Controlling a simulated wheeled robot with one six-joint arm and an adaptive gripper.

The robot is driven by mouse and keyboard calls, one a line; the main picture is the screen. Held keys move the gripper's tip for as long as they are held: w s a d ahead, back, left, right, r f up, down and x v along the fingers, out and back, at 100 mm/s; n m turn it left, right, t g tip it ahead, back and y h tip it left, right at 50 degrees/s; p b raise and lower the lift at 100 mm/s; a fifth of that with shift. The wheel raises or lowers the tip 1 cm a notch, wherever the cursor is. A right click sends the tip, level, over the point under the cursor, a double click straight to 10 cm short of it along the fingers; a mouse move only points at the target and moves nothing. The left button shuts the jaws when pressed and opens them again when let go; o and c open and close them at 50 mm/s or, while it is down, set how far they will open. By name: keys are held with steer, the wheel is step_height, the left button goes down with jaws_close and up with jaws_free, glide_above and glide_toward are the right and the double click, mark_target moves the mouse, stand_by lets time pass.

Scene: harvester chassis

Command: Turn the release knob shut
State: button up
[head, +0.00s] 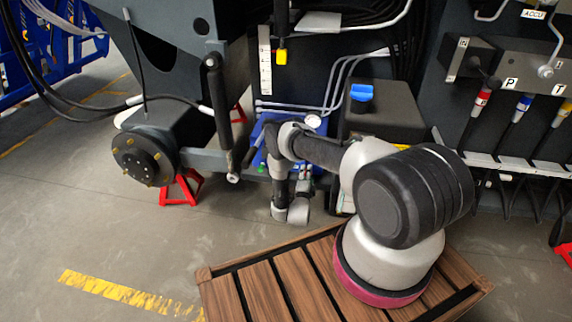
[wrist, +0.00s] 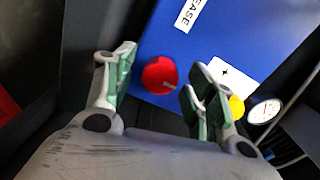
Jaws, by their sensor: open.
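My gripper (wrist: 158,88) is open, one finger to the left of the knob and the other to the right. The knob shows between the fingers; I cannot tell how far ahead of the fingertips it is. In the head view my arm hides the knob, and part of the blue panel (head: 262,128) shows behind the arm.
A yellow knob (wrist: 236,107) and a round gauge (wrist: 264,110) sit right of the right finger. The gauge also shows in the head view (head: 313,121). A dark box with a blue cap (head: 361,92) stands right of the panel. A dark post (head: 216,105) stands left of it.

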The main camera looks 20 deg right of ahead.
steer(key=s+a+n, duration=0.5)
steer(key=s+n, duration=0.2)
steer(key=n, duration=1.1)
steer(key=s+a+f+n+g+y, duration=0.1)
steer(key=s+a+f+g+y, duration=0.1)
steer(key=a+f+g+y, duration=0.6)
steer(key=s+a+r+n+g+y, duration=0.1)
steer(key=s+r+g, duration=0.1)
steer(key=r, duration=0.9)
steer(key=s+a+r+n+g+y, duration=0.1)
steer(key=s+a+r+g, duration=0.1)
steer(key=r, duration=0.9)
steer(key=s+a+r+g, duration=0.1)
steer(key=s+r+g, duration=0.2)
steer(key=r, duration=0.8)
steer(key=shift+s+a+r+n+g+y, duration=0.2)
steer(key=shift+n+g+y, duration=0.1)
steer(key=shift+n+y, duration=0.1)
